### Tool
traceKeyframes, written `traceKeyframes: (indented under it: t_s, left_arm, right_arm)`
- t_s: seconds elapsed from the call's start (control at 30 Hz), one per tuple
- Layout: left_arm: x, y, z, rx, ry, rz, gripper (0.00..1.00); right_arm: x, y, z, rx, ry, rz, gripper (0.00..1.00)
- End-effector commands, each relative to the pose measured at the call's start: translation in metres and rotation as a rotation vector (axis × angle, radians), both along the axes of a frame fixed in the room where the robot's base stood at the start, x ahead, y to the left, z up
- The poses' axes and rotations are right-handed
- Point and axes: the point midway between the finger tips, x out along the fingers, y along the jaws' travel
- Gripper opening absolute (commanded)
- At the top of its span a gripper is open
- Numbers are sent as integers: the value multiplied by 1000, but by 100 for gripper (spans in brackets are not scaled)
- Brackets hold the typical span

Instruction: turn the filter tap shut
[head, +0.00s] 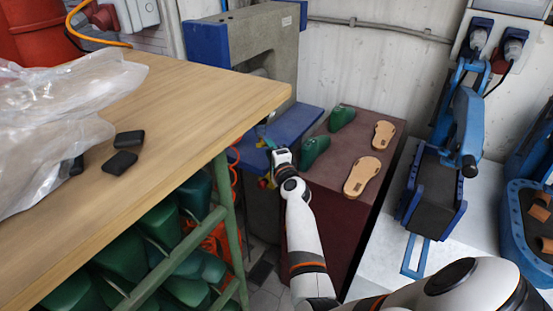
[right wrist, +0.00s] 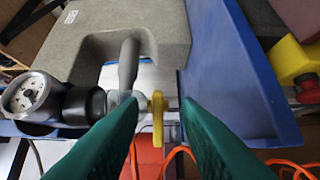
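The tap's yellow handle (right wrist: 157,122) shows near the middle of the right wrist view, on a metal pipe fitting. It appears narrow and upright in the picture. My right gripper (right wrist: 160,108) has its two green fingers apart, one on each side of the handle, with a visible gap on both sides. The fingers hide part of the pipe. In the head view my right gripper (head: 268,146) is beside the blue and grey machine, and the tap is too small to make out there. My left gripper is in neither view.
A round gauge (right wrist: 28,96) sits left of the tap, and a grey rounded part (right wrist: 128,66) stands just above. A blue plate (right wrist: 225,70) rises at the right. The wooden table (head: 160,120) lies left of my right arm; a maroon box (head: 340,215) stands right.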

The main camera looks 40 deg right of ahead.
Motion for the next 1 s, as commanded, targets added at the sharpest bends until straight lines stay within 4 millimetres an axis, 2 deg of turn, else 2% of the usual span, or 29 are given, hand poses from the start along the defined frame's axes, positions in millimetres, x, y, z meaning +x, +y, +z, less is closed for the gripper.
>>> traceKeyframes:
  t_s: [0.2,0.4,0.5,0.7,1.0]
  left_arm:
    - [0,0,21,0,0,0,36]
    - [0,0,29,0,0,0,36]
    - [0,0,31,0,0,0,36]
    - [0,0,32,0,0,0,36]
    - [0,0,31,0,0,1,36]
  right_arm:
    - [-43,12,3,0,4,0,30]
    - [-82,23,0,0,5,0,30]
    - [-95,28,0,2,3,1,30]
    - [-106,31,0,2,2,1,30]
    - [-106,31,0,2,0,0,30]
